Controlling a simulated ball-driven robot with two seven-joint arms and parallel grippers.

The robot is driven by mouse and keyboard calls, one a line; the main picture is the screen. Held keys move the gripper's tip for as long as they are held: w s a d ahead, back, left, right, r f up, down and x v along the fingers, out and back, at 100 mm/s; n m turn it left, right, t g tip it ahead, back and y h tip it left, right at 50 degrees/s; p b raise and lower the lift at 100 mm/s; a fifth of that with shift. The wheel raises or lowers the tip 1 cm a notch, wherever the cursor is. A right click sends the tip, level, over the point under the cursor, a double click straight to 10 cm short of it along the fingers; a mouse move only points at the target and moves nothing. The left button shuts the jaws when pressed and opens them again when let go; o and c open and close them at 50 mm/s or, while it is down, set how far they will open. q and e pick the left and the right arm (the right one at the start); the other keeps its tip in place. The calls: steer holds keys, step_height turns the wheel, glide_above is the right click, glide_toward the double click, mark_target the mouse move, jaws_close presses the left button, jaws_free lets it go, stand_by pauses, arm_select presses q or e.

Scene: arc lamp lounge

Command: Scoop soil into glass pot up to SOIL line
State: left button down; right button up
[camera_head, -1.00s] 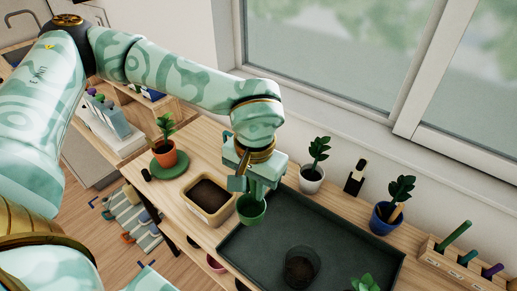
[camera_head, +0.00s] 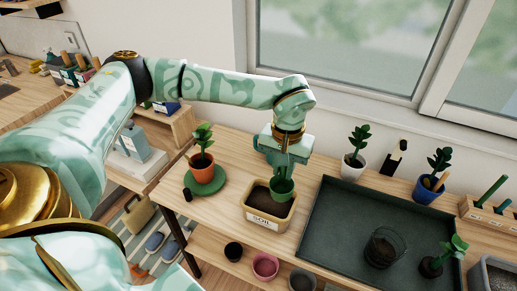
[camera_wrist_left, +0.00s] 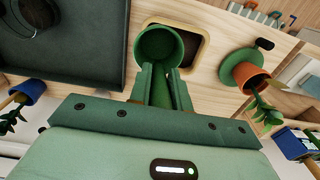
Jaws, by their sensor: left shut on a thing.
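My left gripper (camera_head: 282,168) is shut on a green cup-shaped scoop (camera_head: 281,190), pointing down. The scoop is over the right back part of the tan soil tub (camera_head: 265,222), which is labelled SOIL and holds dark soil. In the left wrist view the scoop (camera_wrist_left: 160,46) overlaps the tub's edge, its inside looks plain green, and I cannot tell whether it touches the soil. The clear glass pot (camera_head: 384,246) stands on the dark tray, with dark soil in its lower part. Its rim shows at the top left of the wrist view (camera_wrist_left: 40,12). My right gripper is out of view.
The dark tray (camera_head: 340,215) fills the middle right. A small bare-root plant (camera_head: 440,259) lies on it, right of the glass pot. A terracotta potted plant (camera_head: 201,166) stands left of the tub. White and blue potted plants line the back. Small empty pots sit on the lower shelf.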

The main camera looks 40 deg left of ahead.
arm_select(q)
steer(key=w+a+f+b, duration=0.1)
steer(key=a+f+b, duration=0.1)
steer(key=f, duration=0.5)
steer(key=w+a+f+n+b, duration=0.1)
steer(key=a+f+b, duration=0.1)
steer(key=f+b, duration=0.3)
steer(key=shift+a+f+n, duration=0.3)
steer(key=shift+f, duration=1.1)
stand_by(0.3)
step_height(320, 180, up, 11)
steer(key=p, duration=0.9)
steer(key=shift+f, duration=0.15)
